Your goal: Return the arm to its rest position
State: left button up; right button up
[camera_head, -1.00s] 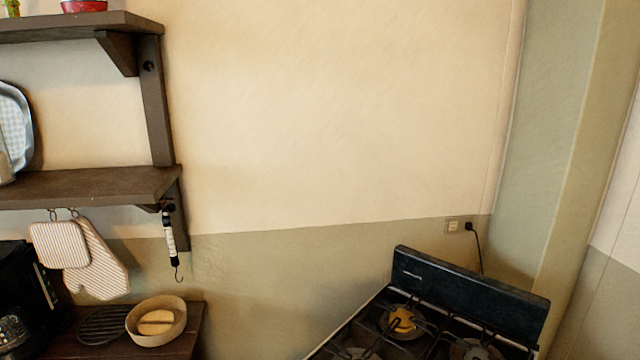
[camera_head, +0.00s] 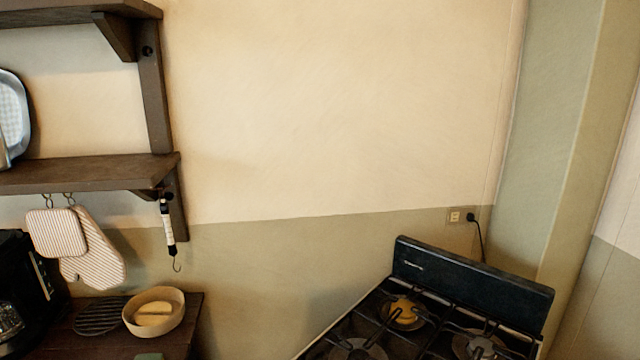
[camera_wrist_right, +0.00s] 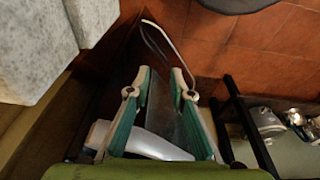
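My right gripper (camera_wrist_right: 162,80) shows in the right wrist view, with its teal fingers pointing up the picture. The fingertips are apart. A grey surface shows in the gap, and I see nothing clearly gripped. Neither gripper can be made out in the head view, and the left one is in no frame. A small grey-green patch (camera_head: 149,356) at the bottom edge of the head view is too cut off to identify.
A wall shelf (camera_head: 90,172) with hanging mitts (camera_head: 92,262) is at left. Below it, a bowl (camera_head: 154,312) stands on a wooden counter (camera_head: 190,325). A black stove (camera_head: 470,285) is at right. Reddish floor tiles (camera_wrist_right: 285,55) show in the wrist view.

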jog(key=s+d+f+b, duration=0.1)
jog(key=s+f, duration=0.5)
jog(key=f, duration=0.3)
jog(key=s+d+f+g+b, duration=0.1)
jog(key=s+f+b, duration=0.1)
jog(key=s+f, duration=0.4)
jog(key=s+d+f+b, duration=0.1)
jog(key=s+f+b, duration=0.1)
jog(key=s+f, duration=0.5)
notch_tip(320, 180, down, 6)
jog(key=shift+d+g, duration=0.2)
jog(key=shift+g, duration=0.1)
